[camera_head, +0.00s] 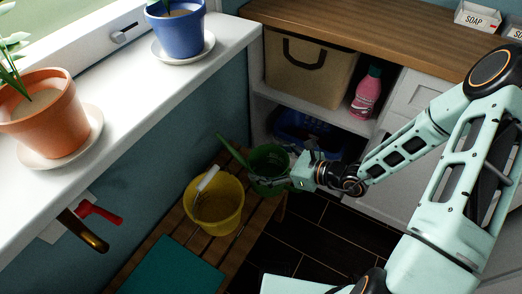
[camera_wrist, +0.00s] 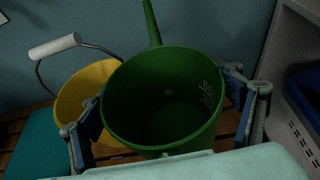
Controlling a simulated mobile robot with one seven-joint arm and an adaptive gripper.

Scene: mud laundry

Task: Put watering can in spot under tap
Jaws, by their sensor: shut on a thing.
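The green watering can (camera_head: 268,160) is at the right end of the wooden slatted bench, just right of the yellow bucket, its spout pointing up and left. In the wrist view the watering can (camera_wrist: 150,110) is upright and open at the top, between the two fingers of my gripper (camera_wrist: 165,112). My gripper (camera_head: 290,180) is shut on it from the right in the head view. The tap (camera_head: 84,230), brass with a red handle, is on the wall at the lower left. The spot under the tap is mostly hidden; a teal mat (camera_head: 172,268) lies on the bench near it.
The yellow bucket (camera_head: 214,205) with a white-gripped handle stands between the watering can and the teal mat. The windowsill (camera_head: 130,105) with potted plants overhangs at left. A shelf unit (camera_head: 257,75) with a blue basket (camera_head: 300,132) stands behind and right.

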